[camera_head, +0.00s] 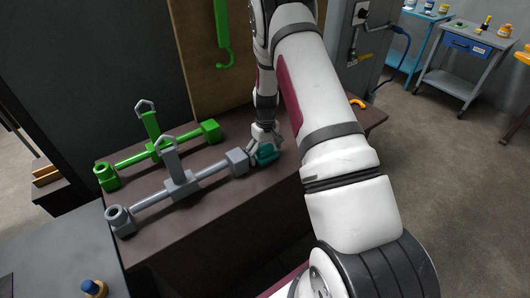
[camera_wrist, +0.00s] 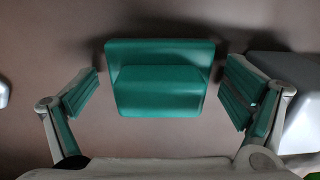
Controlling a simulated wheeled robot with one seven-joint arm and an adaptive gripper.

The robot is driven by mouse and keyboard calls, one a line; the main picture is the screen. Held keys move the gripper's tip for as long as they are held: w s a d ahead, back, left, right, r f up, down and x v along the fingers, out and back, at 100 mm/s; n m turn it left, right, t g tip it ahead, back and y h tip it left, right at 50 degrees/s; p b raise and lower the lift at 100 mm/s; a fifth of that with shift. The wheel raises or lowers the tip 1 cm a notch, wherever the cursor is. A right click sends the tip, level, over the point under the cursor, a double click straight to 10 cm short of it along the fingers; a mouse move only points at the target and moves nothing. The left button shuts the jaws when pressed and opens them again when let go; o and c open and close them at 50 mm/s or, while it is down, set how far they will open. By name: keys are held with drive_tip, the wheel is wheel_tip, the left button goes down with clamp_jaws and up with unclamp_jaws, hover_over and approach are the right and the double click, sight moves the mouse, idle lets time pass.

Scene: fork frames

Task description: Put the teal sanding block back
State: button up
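The teal sanding block (camera_head: 266,154) sits on the brown bench top (camera_head: 215,204), right of the end of the grey clamp-like tool. In the wrist view the block (camera_wrist: 160,92) shows a flat base with a raised grip, centred between my fingers. My gripper (camera_wrist: 165,90) is open, with one teal-padded finger on each side of the block and a visible gap at both. In the head view my gripper (camera_head: 262,142) points down at the block and partly covers it. I cannot tell its exact height over the bench.
The grey tool (camera_head: 180,184) and a green tool (camera_head: 154,152) lie left of my gripper. A green hook (camera_head: 222,40) hangs on the brown board behind. An orange item (camera_head: 357,103) lies at the bench's right end. A grey cart (camera_head: 465,55) stands far right.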

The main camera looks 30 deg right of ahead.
drive_tip(key=shift+r, duration=0.1)
wheel_tip(320, 180, up, 12)
drive_tip(key=shift+f+b, duration=0.1)
drive_tip(key=shift+b, duration=0.9)
wheel_tip(320, 180, up, 13)
drive_tip(key=t, duration=0.1)
hover_over(265, 147)
drive_tip(key=s+a, duration=0.3)
drive_tip(key=a, duration=0.4)
drive_tip(key=s+a+r+t, duration=0.2)
drive_tip(key=s+a+r, duration=0.35)
drive_tip(key=r, duration=0.35)
drive_tip(key=s+a+r+t, duration=0.1)
drive_tip(key=s+a+r, duration=0.2)
drive_tip(key=s, duration=0.6)
drive_tip(key=s+a+r+t, duration=0.1)
drive_tip(key=s+a+r, duration=0.2)
drive_tip(key=s, duration=0.7)
drive_tip(key=shift+a, duration=0.75)
drive_tip(key=shift+w, duration=0.1)
